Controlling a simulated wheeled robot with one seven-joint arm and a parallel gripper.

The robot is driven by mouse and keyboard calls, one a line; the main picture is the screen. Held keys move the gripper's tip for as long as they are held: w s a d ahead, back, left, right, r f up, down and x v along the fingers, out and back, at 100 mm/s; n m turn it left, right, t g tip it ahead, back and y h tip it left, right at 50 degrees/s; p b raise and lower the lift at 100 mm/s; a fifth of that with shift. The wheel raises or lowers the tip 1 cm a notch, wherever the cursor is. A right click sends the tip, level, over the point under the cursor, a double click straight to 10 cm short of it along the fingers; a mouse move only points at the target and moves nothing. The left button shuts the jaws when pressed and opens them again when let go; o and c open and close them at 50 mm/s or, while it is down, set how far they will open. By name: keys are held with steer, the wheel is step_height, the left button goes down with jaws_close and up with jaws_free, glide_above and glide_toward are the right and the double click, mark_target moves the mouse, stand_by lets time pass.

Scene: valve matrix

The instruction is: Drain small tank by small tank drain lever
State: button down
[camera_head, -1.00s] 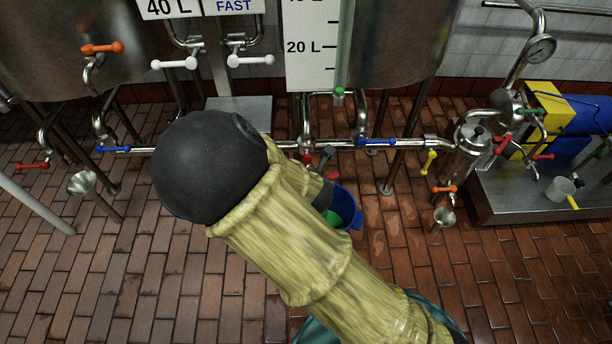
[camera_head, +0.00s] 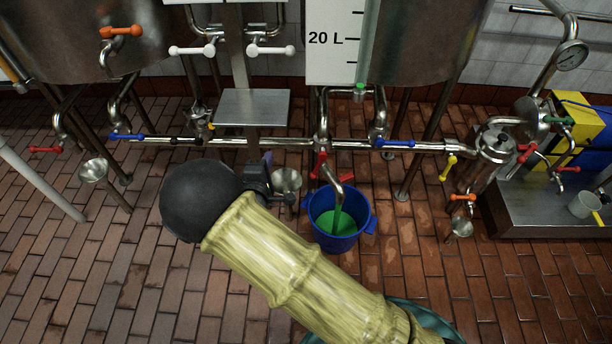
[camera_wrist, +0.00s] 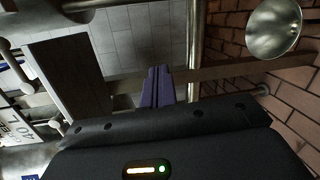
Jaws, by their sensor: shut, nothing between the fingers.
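A steel drain pipe with a red lever (camera_head: 319,165) comes off the horizontal pipe below the tank with the 20 L scale (camera_head: 425,40). Green liquid (camera_head: 336,217) runs from its spout into a blue bucket (camera_head: 334,243) on the floor, which holds green liquid. My gripper (camera_head: 267,159) is left of the red lever, apart from it, near a steel funnel (camera_head: 286,181). My gripper's purple fingers (camera_wrist: 157,86) are together and empty in the wrist view. Part of the gripper is hidden behind my wrist in the head view.
Blue levers (camera_head: 396,143) and (camera_head: 127,137) sit along the pipe, with a yellow lever (camera_head: 448,167) at right. A steel plate (camera_head: 253,107) stands behind my gripper. A pump bench (camera_head: 545,215) is at the far right. The brick floor at front left is clear.

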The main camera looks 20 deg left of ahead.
steer(key=s+d+f+m+h+b, duration=0.1)
steer(key=s+d+f+m+h, duration=0.1)
steer(key=s+f+m+h, duration=0.4)
steer(key=m+h, duration=0.1)
steer(key=m, duration=0.2)
steer(key=shift+d+f+g, duration=0.15)
steer(key=shift+g, duration=0.25)
steer(key=shift+w, duration=0.1)
steer(key=b, duration=0.6)
glide_toward(317, 168)
steer(key=w+a+f, duration=0.1)
steer(key=w+a, duration=0.2)
steer(key=w, duration=0.2)
steer(key=d, duration=0.1)
steer(key=w+d+b, duration=0.1)
steer(key=d+f+b, duration=0.1)
steer(key=shift+w+d, duration=0.3)
steer(key=shift+w, duration=0.05)
steer(key=shift+a+p, duration=0.1)
steer(key=shift+p, duration=0.3)
